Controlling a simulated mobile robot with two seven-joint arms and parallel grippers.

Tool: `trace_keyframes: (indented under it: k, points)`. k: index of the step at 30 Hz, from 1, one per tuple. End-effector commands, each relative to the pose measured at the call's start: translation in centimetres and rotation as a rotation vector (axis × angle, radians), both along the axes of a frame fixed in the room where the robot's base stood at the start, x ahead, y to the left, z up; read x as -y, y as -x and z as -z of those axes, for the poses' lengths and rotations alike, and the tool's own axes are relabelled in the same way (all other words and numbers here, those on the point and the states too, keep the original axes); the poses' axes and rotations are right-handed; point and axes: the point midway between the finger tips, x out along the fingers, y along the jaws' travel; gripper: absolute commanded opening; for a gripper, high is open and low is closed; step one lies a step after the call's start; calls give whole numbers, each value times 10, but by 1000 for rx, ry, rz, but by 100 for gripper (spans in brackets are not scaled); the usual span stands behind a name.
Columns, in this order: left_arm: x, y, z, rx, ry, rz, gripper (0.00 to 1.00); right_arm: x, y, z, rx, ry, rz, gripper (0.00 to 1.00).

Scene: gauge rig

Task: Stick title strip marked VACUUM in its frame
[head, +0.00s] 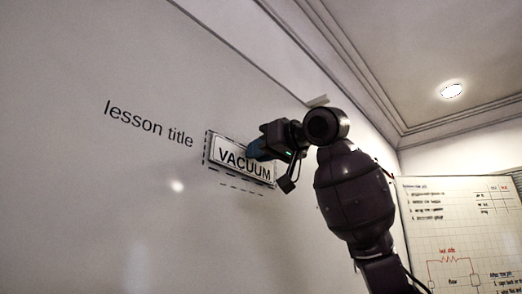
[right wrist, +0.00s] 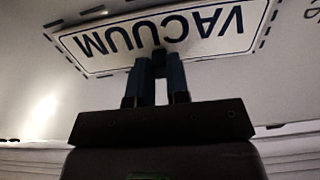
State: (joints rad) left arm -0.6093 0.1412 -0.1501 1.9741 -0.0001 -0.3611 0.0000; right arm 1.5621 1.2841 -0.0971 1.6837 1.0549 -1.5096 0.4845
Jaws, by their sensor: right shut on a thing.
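The white title strip marked VACUUM (head: 229,158) is at the whiteboard, over the dashed frame (head: 206,149) to the right of the words "lesson title". It sits slightly askew to the dashes, some of which show below it. My right gripper (head: 256,150) is shut on the strip at its upper right part in the head view. In the right wrist view the strip (right wrist: 205,30) appears upside down, with the gripper fingers (right wrist: 158,62) meeting at its edge. Dashes show around its border there. I cannot tell whether the strip touches the board. My left gripper is not in view.
The whiteboard (head: 90,190) fills the left and middle, with printed "lesson title" (head: 148,123) beside the frame. A chart sheet (head: 460,230) with a circuit drawing hangs at the right.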

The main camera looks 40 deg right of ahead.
Motion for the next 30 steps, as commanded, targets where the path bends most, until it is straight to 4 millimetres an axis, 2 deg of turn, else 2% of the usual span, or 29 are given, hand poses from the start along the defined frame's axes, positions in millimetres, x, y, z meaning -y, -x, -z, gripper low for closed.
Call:
trace_keyframes:
  k: [12, 13, 18, 24, 30]
  points:
    - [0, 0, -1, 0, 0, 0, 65, 0, -1, 0, 1, 0, 0, 0]
    - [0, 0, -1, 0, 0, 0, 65, 0, -1, 0, 1, 0, 0, 21]
    - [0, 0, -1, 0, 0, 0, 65, 0, -1, 0, 1, 0, 0, 46]
    - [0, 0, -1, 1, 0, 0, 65, 0, -1, 0, 0, 0, 0, 47]
    - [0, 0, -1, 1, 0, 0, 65, 0, -1, 0, 0, 0, 0, 76]
